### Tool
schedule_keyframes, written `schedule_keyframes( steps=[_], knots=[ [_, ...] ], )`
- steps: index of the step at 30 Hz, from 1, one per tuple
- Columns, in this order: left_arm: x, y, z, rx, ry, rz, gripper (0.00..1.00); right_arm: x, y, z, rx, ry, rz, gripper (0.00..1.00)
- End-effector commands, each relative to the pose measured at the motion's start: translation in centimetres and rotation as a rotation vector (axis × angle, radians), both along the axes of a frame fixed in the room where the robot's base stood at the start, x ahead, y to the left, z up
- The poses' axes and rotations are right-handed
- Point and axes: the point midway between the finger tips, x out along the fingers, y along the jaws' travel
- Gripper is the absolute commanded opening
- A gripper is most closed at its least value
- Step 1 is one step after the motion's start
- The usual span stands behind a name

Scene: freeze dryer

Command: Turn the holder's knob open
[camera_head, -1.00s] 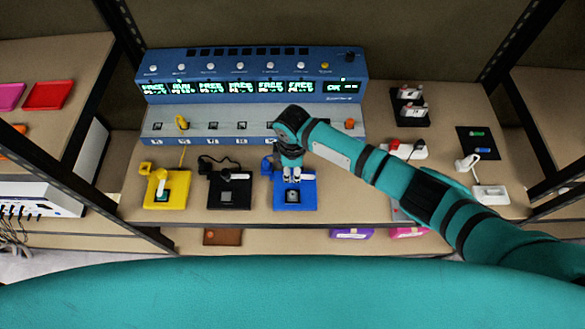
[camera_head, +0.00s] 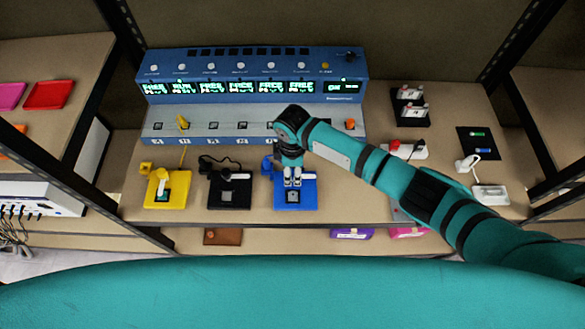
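My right gripper (camera_head: 292,182) points down over the blue holder (camera_head: 309,198) near the shelf's front edge. Its two fingertips sit close together at the holder's back half, just behind the small grey square. The gripper hides the blue holder's knob, and I cannot tell whether the fingers touch or grip it. A yellow holder (camera_head: 152,195) with a white and green piece stands at the left. A black holder (camera_head: 239,200) with a white lever stands between the two. My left gripper is not in view.
A blue machine (camera_head: 262,62) with lit green displays stands behind the holders. To the right are a black rack (camera_head: 410,107), a black mat (camera_head: 478,143) with small tubes and a white holder (camera_head: 492,192). Dark shelf posts flank the space.

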Motion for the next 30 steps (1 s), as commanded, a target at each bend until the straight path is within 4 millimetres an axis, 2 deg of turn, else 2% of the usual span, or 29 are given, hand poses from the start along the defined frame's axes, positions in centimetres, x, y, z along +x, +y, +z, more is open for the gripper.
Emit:
schedule_keyframes(
  steps=[4, 7, 21, 25, 30],
  knots=[
    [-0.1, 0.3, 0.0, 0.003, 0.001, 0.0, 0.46, 0.0, -0.1, 0.1, -0.001, 0.001, -0.001, 0.5],
    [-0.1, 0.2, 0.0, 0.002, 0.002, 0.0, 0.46, 0.0, 0.0, 1.0, 0.0, 0.0, 0.0, 0.5],
    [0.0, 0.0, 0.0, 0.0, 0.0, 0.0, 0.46, 0.1, 0.0, 10.1, 0.0, -0.003, 0.001, 0.5],
    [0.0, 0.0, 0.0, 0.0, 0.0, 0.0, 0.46, 0.0, 0.0, 11.4, 0.0, 0.0, 0.001, 0.5],
    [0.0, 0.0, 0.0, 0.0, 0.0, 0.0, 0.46, 0.0, 0.0, 12.0, 0.0, 0.0, 0.0, 0.5]
  ],
)
